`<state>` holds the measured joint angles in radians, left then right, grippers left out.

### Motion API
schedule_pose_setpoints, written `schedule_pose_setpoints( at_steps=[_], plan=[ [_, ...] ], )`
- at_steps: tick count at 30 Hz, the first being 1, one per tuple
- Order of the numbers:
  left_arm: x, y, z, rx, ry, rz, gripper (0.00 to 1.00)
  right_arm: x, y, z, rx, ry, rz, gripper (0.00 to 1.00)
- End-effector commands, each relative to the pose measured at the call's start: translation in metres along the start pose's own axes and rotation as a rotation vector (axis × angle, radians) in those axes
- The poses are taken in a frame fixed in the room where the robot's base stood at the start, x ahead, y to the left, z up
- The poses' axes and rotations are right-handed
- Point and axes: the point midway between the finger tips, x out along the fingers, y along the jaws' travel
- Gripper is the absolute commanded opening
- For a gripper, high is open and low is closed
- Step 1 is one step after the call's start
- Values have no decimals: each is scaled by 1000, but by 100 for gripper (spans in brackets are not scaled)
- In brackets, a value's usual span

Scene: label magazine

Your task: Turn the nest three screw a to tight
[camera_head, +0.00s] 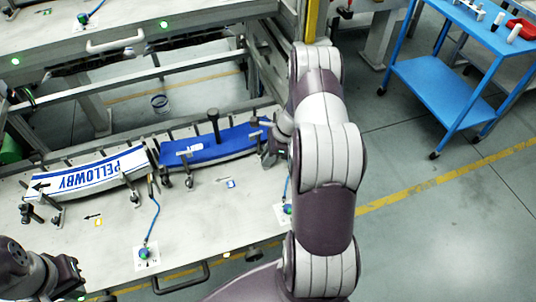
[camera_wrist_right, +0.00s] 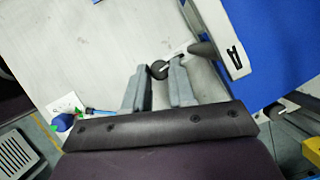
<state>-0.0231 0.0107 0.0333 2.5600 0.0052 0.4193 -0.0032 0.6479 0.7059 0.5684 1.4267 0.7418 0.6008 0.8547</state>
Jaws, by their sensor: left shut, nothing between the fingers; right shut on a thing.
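My right gripper (camera_wrist_right: 160,82) is shut on a small screw (camera_wrist_right: 160,69) with a dark round head, beside the blue nest piece in the right wrist view. In the head view my right arm ends at the right end of the blue curved piece (camera_head: 225,143), and it hides most of the gripper and screw there. The blue piece and its pale edge (camera_wrist_right: 232,62) fill the upper right of the right wrist view. I cannot read a nest number. My left gripper (camera_head: 72,282) is shut and empty at the lower left, apart from the nests.
A white curved piece marked PELLOWBY (camera_head: 90,172) lies left of the blue one, with several clamps and screws along both. A dark upright post (camera_head: 213,120) rises behind the blue piece. The grey table front (camera_head: 190,235) is mostly clear.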

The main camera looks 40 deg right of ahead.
Motion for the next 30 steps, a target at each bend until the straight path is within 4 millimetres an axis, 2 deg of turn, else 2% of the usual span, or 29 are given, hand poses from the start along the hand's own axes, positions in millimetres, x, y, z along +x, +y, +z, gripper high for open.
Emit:
schedule_pose_setpoints(
  at_steps=[3,4,5,13,16,20,24,30],
  plan=[
    [0,0,0,0,0,0,0,0,0,0,-1,0,-1,0],
    [0,0,0,0,0,0,0,0,0,0,-1,0,-1,31],
    [0,0,0,0,0,0,0,0,0,0,-1,0,-1,36],
    [0,0,0,0,0,0,0,-1,-1,0,-2,0,-1,36],
    [1,0,0,0,0,0,0,-10,-1,0,-3,0,-2,36],
    [2,0,0,0,0,0,0,-41,-2,0,-3,0,-6,36],
    [4,0,0,0,0,0,0,-80,-1,-1,-2,1,-6,36],
    [6,0,1,0,0,0,0,-118,-1,-1,-2,0,-4,36]
  ],
)
